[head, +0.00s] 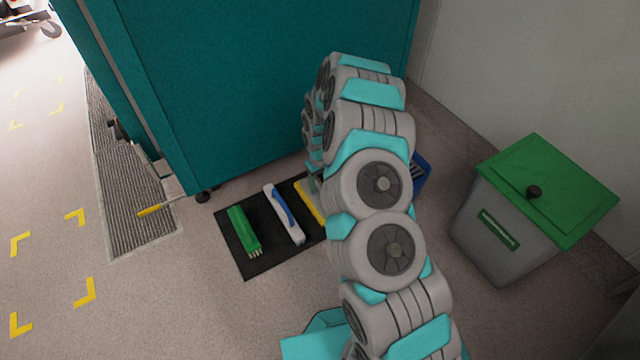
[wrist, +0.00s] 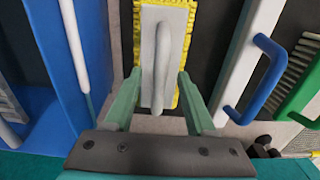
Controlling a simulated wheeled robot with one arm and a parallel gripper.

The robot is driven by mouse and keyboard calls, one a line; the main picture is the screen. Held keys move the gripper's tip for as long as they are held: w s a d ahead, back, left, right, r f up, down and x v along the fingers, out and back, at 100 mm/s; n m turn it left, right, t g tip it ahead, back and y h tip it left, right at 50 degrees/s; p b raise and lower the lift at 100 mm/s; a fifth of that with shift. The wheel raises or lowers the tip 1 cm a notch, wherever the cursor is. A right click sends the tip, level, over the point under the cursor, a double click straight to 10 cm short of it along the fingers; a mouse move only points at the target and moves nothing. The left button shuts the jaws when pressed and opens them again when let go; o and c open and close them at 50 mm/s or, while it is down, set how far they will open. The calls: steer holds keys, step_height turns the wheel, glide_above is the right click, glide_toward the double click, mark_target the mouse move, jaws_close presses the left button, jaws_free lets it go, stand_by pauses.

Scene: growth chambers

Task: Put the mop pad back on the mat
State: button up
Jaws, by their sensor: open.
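The mop pad (wrist: 147,50) has a yellow fringe, a pale grey back and a raised grey handle. In the wrist view it appears to lie flat with the black mat (head: 275,257) on both sides. In the head view only a yellow strip of the pad (head: 308,200) shows beside my arm; the rest is hidden. My gripper (wrist: 158,74) is open, its two green fingers on either side of the handle's near end. I cannot tell whether they touch it. In the head view my arm hides most of the gripper.
A white tool with a blue handle (head: 285,215) and a green brush (head: 243,231) lie on the mat left of the pad. A blue container (head: 422,172) stands right of my arm, partly hidden. A green-lidded grey bin (head: 505,235) stands right; a teal cabinet (head: 250,90) stands behind.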

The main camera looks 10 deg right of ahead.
steer(key=shift+r, duration=0.1)
step_height(320, 180, up, 7)
steer(key=shift+r+p, duration=0.2)
steer(key=shift+p, duration=0.25)
steer(key=shift+a+r, duration=0.1)
steer(key=shift+r, duration=0.4)
steer(key=s+a+r+p, duration=0.1)
steer(key=s+r+p, duration=0.1)
steer(key=s+r, duration=0.45)
steer(key=s+a+r+p, duration=0.1)
steer(key=s+r, duration=0.2)
steer(key=r, duration=0.7)
steer(key=s+a+r+p, duration=0.1)
steer(key=s+r+p, duration=0.1)
steer(key=s+r, duration=0.45)
steer(key=s+d+r+m+p, duration=0.1)
steer(key=s+r+p, duration=0.1)
steer(key=s+r, duration=0.3)
steer(key=s+d+r+m+g+p, duration=0.1)
steer(key=s+r, duration=0.4)
steer(key=s, duration=0.7)
steer(key=s+d+r+m+p, duration=0.1)
steer(key=s+r+p, duration=0.1)
steer(key=s+r, duration=0.4)
steer(key=s, duration=0.3)
steer(key=shift+s+m+g+p, duration=0.3)
steer(key=shift+g+p, duration=0.1)
